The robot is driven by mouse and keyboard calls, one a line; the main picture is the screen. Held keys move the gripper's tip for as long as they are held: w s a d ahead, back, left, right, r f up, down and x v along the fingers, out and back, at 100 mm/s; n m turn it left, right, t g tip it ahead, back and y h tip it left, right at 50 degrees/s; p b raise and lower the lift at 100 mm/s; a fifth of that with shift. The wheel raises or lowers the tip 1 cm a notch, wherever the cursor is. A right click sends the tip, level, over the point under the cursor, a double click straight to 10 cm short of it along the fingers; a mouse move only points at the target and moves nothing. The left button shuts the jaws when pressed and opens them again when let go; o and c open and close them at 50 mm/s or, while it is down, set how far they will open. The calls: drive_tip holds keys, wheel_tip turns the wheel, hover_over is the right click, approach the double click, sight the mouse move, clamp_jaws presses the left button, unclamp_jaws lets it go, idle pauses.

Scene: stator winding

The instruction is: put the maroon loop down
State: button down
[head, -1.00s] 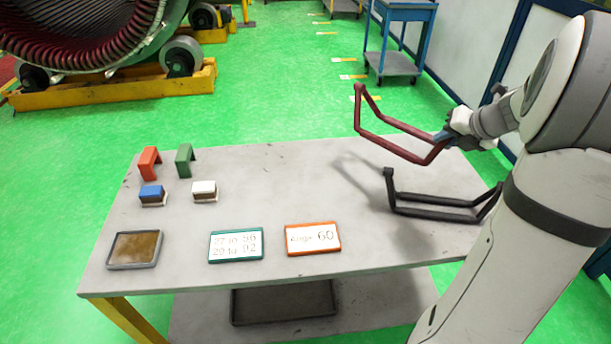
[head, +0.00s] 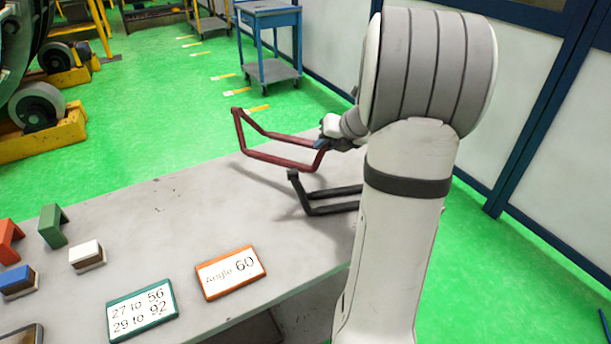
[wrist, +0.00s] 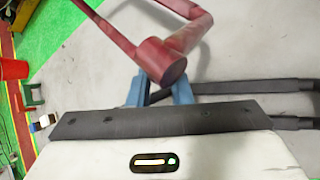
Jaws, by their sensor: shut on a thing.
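The maroon loop (head: 277,161) is a long angular frame with bent ends. My gripper (head: 322,143) is shut on it near its right end and holds it above the far part of the grey table. In the wrist view the loop (wrist: 163,62) lies between the blue fingertips (wrist: 158,92). A black loop-shaped stand (head: 322,210) is on the table just below and to the right of the maroon loop. My arm hides the right part of the stand. The stand's bars (wrist: 260,87) also show in the wrist view, behind the fingers.
A blue cart (head: 268,45) stands beyond. The table's middle is clear.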

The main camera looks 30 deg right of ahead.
wheel_tip(320, 180, down, 8)
drive_tip(key=shift+s+r+b, duration=0.1)
drive_tip(key=shift+b, duration=0.9)
drive_tip(key=c, duration=1.3)
unclamp_jaws()
